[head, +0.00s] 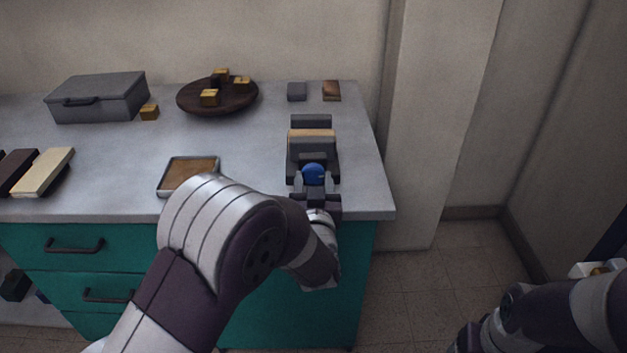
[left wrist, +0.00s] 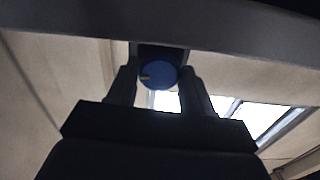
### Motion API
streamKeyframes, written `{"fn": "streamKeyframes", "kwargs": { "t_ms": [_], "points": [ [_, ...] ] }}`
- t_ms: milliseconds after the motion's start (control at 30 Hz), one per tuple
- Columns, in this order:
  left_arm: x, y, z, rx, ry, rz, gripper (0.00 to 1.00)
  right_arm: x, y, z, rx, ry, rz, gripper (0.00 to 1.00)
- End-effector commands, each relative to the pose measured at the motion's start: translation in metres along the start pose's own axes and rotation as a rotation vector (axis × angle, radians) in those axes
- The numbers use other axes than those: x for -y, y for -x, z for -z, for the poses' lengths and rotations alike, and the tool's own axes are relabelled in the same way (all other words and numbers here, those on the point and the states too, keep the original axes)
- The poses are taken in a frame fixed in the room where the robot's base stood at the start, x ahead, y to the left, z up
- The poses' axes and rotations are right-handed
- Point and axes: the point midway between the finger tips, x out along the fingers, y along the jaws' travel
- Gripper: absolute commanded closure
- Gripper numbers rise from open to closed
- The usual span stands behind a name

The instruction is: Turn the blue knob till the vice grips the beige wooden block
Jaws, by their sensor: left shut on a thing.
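The blue knob (head: 313,174) is on the front of the grey vice (head: 312,155) near the counter's right end. My left gripper (head: 313,183) is shut on the knob, with a finger on each side of it. In the left wrist view the knob (left wrist: 158,75) shows a yellow mark at its left, between the fingers of my left gripper (left wrist: 160,88). The beige wooden block (head: 311,134) sits in the vice between its jaws; whether both jaws touch it I cannot tell. My right arm shows at the lower right; its fingertips are not clear.
A tray with a brown inside (head: 162,190) lies left of the vice. A dark round plate (head: 185,98) with several golden cubes, a grey box (head: 98,97) and two small blocks stand farther back. The counter between the tray and the vice is clear.

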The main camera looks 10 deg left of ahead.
Motion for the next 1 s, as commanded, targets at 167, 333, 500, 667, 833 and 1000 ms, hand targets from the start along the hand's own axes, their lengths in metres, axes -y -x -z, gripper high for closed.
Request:
{"fn": "streamKeyframes", "kwargs": {
  "t_ms": [167,333,500,667,833,1000],
  "points": [
    [0.001,0.0,0.003,0.004,-0.121,0.0,0.8,0.0,0.016,0.002,0.0,0.0,0.0,0.24],
    [0.001,0.0,0.004,0.004,-0.276,-0.001,0.8,0.0,0.031,0.004,0.0,0.0,0.0,0.24],
    [0.002,0.0,0.004,0.004,-0.438,0.0,0.8,0.0,0.046,0.005,0.0,0.0,0.0,0.24],
    [0.002,0.0,0.004,0.004,-0.59,0.0,0.8,0.0,0.059,0.007,0.0,0.0,0.0,0.24],
    [0.003,0.0,0.004,0.004,-0.752,-0.002,0.8,0.0,0.073,0.009,0.0,0.0,0.0,0.24],
    [0.003,0.0,0.004,0.003,-0.91,-0.002,0.8,0.0,0.086,0.01,0.0,0.0,0.0,0.24]
  ]
}}
